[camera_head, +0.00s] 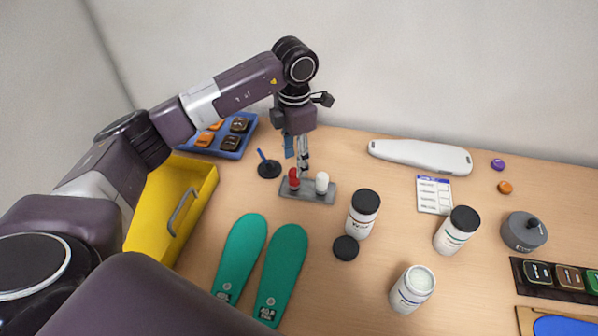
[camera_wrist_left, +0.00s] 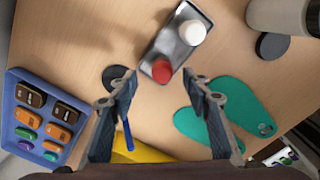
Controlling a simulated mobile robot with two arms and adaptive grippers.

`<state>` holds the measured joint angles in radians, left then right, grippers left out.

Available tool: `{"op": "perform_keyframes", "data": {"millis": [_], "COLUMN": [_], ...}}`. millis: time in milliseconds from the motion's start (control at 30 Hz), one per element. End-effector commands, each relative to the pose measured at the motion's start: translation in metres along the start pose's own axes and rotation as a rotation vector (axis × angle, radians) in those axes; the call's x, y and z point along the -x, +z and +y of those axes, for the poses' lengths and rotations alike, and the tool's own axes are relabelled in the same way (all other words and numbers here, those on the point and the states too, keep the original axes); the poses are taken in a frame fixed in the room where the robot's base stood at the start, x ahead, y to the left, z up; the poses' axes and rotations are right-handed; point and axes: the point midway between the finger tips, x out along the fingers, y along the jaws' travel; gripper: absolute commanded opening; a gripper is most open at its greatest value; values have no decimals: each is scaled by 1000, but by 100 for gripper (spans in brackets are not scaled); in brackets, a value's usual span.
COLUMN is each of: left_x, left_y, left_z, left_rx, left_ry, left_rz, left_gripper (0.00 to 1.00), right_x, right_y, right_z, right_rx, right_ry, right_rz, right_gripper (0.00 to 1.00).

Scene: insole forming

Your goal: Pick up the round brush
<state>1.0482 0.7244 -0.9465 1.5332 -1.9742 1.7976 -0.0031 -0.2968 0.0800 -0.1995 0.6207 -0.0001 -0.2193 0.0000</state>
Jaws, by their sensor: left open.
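No piece is plainly recognisable as the round brush. A grey holder (camera_head: 310,196) carries an upright red-topped piece (camera_head: 293,178) and a white-topped piece (camera_head: 322,183). Left of it stands a dark round base (camera_head: 269,171) with a thin blue stick (camera_head: 262,155). My left gripper (camera_head: 303,166) points down, open, just above and behind the holder's red end. In the left wrist view, the red top (camera_wrist_left: 162,71) lies ahead between the open fingers, the white top (camera_wrist_left: 193,32) beyond it. The blue stick (camera_wrist_left: 127,135) shows beside the left-hand finger. My right gripper is not in view.
A blue tray (camera_head: 229,153) and a yellow bin (camera_head: 146,232) are on the left. Green insoles (camera_head: 280,270) lie in front. White jars (camera_head: 360,222), a dark lid (camera_head: 346,248) and a card (camera_head: 434,194) lie right of the holder. A white elongated piece (camera_head: 420,156) lies near the wall.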

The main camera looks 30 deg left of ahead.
Motion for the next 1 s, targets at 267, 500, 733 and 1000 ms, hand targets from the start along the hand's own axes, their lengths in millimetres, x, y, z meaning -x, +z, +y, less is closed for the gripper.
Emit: {"op": "perform_keyframes", "data": {"millis": [267,500,733,1000], "left_x": [-29,-61,-65,-65], "left_y": [-4,-4,-4,-4], "left_z": [-3,-3,-2,-3], "left_rx": [1,1,1,1], "left_ry": [-4,-2,0,0], "left_rz": [4,0,-1,-1], "left_gripper": [44,44,44,20], "right_x": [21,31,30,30], "right_y": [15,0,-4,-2], "right_z": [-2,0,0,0], "right_rx": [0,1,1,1], "right_ry": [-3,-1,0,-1], "right_rz": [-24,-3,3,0], "right_gripper": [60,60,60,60]}}
